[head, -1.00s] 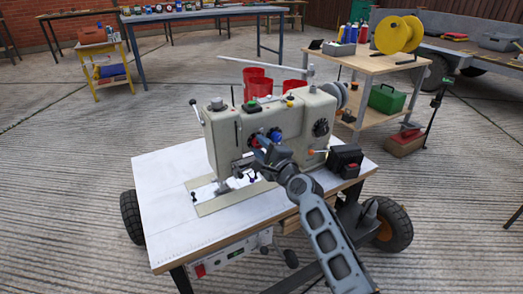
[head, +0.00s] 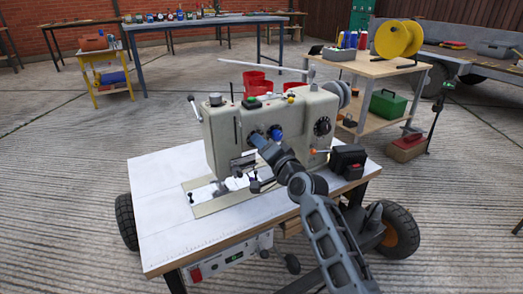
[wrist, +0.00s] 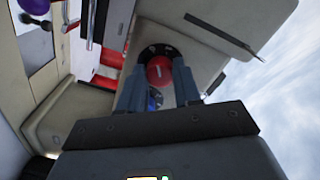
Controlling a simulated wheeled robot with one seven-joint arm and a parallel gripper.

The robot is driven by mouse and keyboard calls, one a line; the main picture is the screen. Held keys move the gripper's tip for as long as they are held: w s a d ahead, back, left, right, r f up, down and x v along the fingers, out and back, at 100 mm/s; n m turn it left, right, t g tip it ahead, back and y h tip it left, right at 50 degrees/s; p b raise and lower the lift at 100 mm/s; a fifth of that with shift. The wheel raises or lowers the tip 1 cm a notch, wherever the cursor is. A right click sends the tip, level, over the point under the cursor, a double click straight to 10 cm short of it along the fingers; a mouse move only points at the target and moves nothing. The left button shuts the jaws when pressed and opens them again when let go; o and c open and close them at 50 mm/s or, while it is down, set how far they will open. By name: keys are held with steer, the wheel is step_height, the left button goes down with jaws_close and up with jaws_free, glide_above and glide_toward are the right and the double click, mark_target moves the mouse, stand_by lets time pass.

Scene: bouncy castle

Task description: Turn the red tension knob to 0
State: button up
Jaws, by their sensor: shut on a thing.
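The sewing machine (head: 222,140) stands on a white-topped wheeled table. The red tension knob (wrist: 159,70) shows in the wrist view, in front of a dark round dial plate (wrist: 160,50). My gripper (wrist: 158,74) has one finger on each side of the knob and is shut on it. In the head view my gripper (head: 259,141) reaches the machine's front face and hides the red knob. A blue knob (head: 276,132) is just right of it. The dial's numbers and the knob's pointer are too small to read.
A black dial (head: 322,126) and an orange-tipped lever (head: 314,151) are to the right on the machine. A black box (head: 347,160) stands at the table's right side. Red cups (head: 254,82) are behind the machine.

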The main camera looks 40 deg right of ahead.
steer(key=shift+f+n+b, duration=0.1)
steer(key=shift+n+b, duration=0.4)
steer(key=shift+n, duration=0.6)
steer(key=o, duration=1.1)
steer(key=shift+c, duration=0.2)
steer(key=p+v, duration=0.2)
steer(key=v, duration=0.5)
steer(key=shift+s, duration=0.4)
steer(key=shift+a, duration=0.15)
